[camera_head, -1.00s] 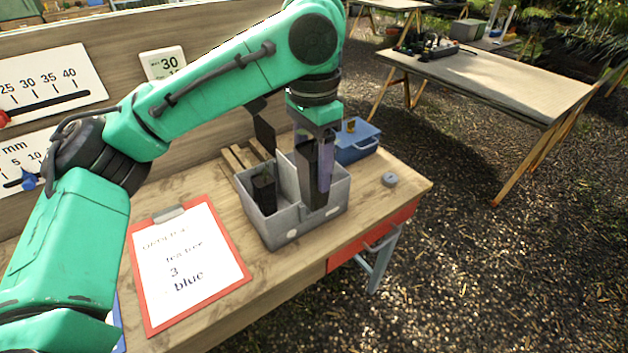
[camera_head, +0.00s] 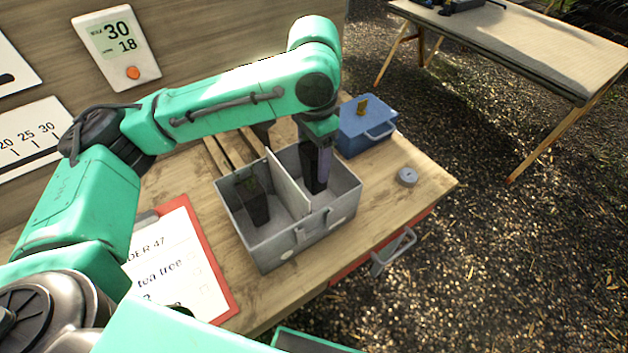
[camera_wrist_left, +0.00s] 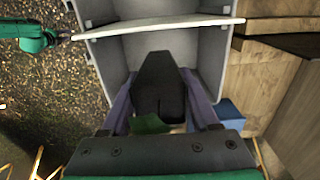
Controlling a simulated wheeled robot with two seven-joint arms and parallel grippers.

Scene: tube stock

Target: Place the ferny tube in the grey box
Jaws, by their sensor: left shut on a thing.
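The grey box (camera_head: 268,244) stands on the wooden workbench, split by a divider into two compartments. My left gripper (camera_head: 317,172) reaches down into the right compartment, shut on a dark tube (camera_head: 311,178). In the left wrist view this tube (camera_wrist_left: 159,82) sits between the two purple-grey fingers, with a bit of green leaf (camera_wrist_left: 150,124) at its near end. Whether its lower end touches the box floor cannot be told. Another dark tube (camera_head: 256,206) with a small green plant leans in the left compartment.
A blue box (camera_head: 364,138) with a handle stands just behind the grey box. A small grey disc (camera_head: 407,177) lies to the right. A red clipboard (camera_head: 222,285) lies at the left front, and a wooden slatted piece (camera_head: 222,155) behind the box. Bare bench lies right of the box.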

